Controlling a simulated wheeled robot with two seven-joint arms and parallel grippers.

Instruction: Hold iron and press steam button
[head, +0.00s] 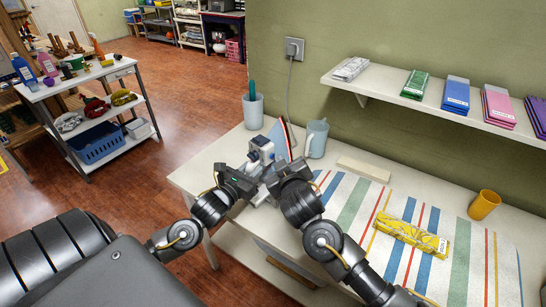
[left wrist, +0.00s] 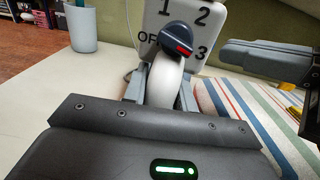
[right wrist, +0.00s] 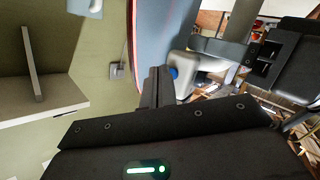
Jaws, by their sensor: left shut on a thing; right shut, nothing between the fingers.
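The white and blue iron (head: 262,150) is upright at the left end of the table, its soleplate (right wrist: 162,30) turned toward the wall side. Its dial (left wrist: 178,38), marked OFF, 1, 2 and 3, faces my left wrist camera. My left gripper (head: 257,169) is shut on the iron's white handle (left wrist: 165,82). My right gripper (head: 272,167) is shut and empty, close beside the iron. In the right wrist view a round blue button (right wrist: 174,72) shows just beside the right fingertips (right wrist: 158,84). I cannot tell whether they touch it.
The table (head: 222,160) carries a striped cloth (head: 345,195), a yellow packet (head: 412,236), an orange cup (head: 484,204), a blue-grey mug (head: 316,139) and a cup with a green item (head: 253,110). A shelf (head: 385,88) hangs above. A cord runs from the wall outlet (head: 294,48).

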